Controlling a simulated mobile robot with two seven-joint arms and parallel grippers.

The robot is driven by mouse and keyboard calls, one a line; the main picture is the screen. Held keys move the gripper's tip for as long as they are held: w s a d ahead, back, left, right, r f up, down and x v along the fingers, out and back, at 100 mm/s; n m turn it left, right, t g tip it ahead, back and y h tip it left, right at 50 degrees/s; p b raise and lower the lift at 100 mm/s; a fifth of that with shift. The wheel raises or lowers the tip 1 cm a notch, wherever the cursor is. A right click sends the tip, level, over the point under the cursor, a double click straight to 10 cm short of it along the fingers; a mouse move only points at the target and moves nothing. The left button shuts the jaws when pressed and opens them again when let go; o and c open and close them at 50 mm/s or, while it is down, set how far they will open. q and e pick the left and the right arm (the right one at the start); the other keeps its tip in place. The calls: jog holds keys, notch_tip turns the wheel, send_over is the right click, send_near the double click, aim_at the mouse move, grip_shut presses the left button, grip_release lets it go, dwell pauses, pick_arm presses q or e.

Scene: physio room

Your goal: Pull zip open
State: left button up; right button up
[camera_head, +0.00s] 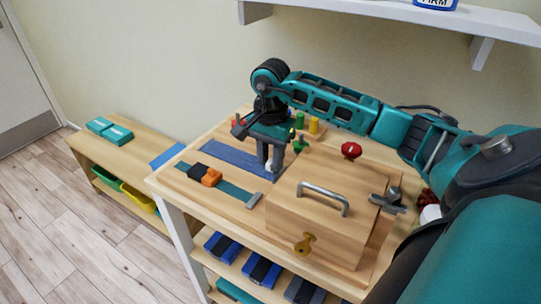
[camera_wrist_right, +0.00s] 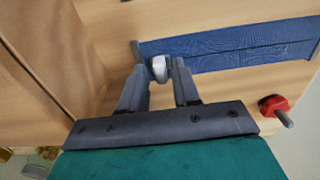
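The zip is a long blue strip (camera_head: 224,157) with a seam along its middle, lying on the wooden board; it also shows in the right wrist view (camera_wrist_right: 245,45). Its pale grey pull (camera_wrist_right: 159,68) is at the strip's end, beside a thin dark bar. My right gripper (camera_head: 269,164) points down over this end, and its fingers hide most of the pull in the head view. In the right wrist view the fingertips (camera_wrist_right: 160,72) lie close on both sides of the pull and look shut on it. My left gripper is not in view.
A wooden box (camera_head: 325,237) with a metal handle stands in front of the gripper. A strap with an orange and black buckle (camera_head: 205,175) lies to the left. Coloured pegs (camera_head: 314,125) and a red knob (camera_head: 351,150) are nearby. A wall shelf (camera_head: 400,10) hangs above.

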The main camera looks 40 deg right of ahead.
grip_shut()
dwell(0.5)
